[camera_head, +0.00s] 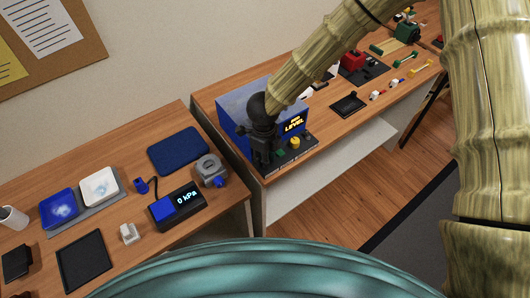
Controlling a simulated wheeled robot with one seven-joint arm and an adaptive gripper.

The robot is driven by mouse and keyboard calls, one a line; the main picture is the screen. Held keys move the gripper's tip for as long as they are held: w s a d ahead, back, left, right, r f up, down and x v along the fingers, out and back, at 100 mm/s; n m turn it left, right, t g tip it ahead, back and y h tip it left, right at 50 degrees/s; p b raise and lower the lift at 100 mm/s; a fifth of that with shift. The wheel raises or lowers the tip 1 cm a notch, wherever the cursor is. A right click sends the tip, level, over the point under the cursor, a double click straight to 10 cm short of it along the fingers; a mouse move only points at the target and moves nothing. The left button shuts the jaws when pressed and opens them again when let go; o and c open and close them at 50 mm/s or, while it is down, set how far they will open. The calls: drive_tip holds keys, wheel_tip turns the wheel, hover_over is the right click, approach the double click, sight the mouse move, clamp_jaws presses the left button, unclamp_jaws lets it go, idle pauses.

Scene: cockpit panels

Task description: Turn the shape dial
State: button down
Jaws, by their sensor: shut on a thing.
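A blue box (236,108) with a lit yellow "LEVEL" display (293,124) stands at the near left end of the right-hand table. A dark base panel (300,155) in front of it carries a yellow knob (295,142) and a green part (280,153). My black gripper (262,163) points down at the box's front left, over the left part of this panel. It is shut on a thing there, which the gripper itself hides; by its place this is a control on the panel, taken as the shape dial. The dial's shape and turn angle cannot be seen.
The left table holds a pressure display (178,205) reading 0 kPa, a grey valve-like part (211,170), a blue pad (178,151) and a black tray (83,261). A black tray (348,104) and small tools lie right of the box. A gap separates the tables.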

drive_tip(key=shift+n, duration=0.3)
drive_tip(key=c, duration=1.2)
unclamp_jaws()
drive_tip(key=shift+w+b, duration=0.1)
drive_tip(key=shift+b, duration=0.25)
